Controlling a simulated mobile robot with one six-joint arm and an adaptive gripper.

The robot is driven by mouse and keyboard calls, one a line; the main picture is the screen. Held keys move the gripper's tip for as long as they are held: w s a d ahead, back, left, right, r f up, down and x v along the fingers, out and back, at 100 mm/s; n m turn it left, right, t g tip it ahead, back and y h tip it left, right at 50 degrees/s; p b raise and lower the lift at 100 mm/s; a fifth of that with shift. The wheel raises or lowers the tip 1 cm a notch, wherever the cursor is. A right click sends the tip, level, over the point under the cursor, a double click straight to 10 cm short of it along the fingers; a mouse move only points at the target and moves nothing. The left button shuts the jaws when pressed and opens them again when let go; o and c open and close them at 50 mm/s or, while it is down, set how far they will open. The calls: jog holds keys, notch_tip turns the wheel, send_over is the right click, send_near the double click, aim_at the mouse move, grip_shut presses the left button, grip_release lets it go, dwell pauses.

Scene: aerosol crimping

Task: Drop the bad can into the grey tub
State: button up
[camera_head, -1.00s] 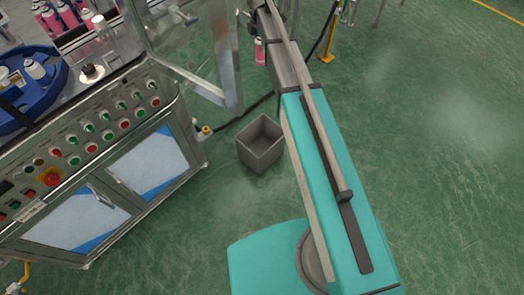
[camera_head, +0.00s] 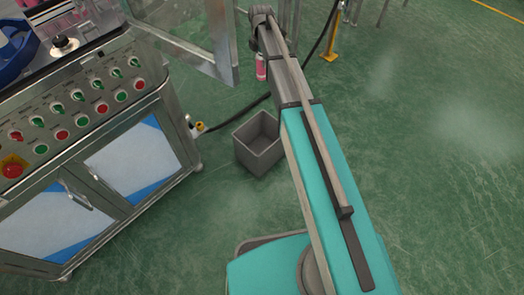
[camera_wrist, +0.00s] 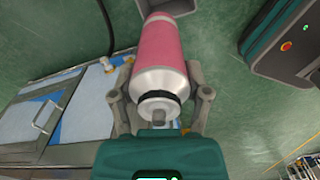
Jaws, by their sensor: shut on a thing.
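The can (camera_wrist: 160,52) is pink with a silver shoulder and a dark ring at its neck. My gripper (camera_wrist: 160,98) is shut on it in the wrist view, with a finger on each side. In the head view the pink can (camera_head: 261,68) shows beside the far end of my arm, and the fingers are not clear there. The grey tub (camera_head: 259,146) stands open on the floor, left of my arm, and its inside looks empty. The can is beyond the tub in the head view, not over it. At the top of the wrist view a grey tub edge (camera_wrist: 219,10) is partly visible.
A steel machine cabinet (camera_head: 100,165) with buttons and a red emergency stop stands at the left. Its clear door panel (camera_head: 185,30) juts out near my arm. A black cable (camera_head: 228,118) runs behind the tub. Green floor at the right is clear.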

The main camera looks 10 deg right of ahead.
notch_tip(320, 180, down, 30)
jog(key=n+b, duration=0.1)
jog(key=b, duration=2.7)
jog(key=shift+d+n+b, duration=0.35)
jog(key=shift+d+n, duration=0.05)
jog(key=shift+d, duration=0.05)
jog(key=shift+f, duration=0.15)
jog(key=shift+f+b, duration=2.85)
jog(key=shift+b, duration=0.1)
jog(key=o, duration=1.2)
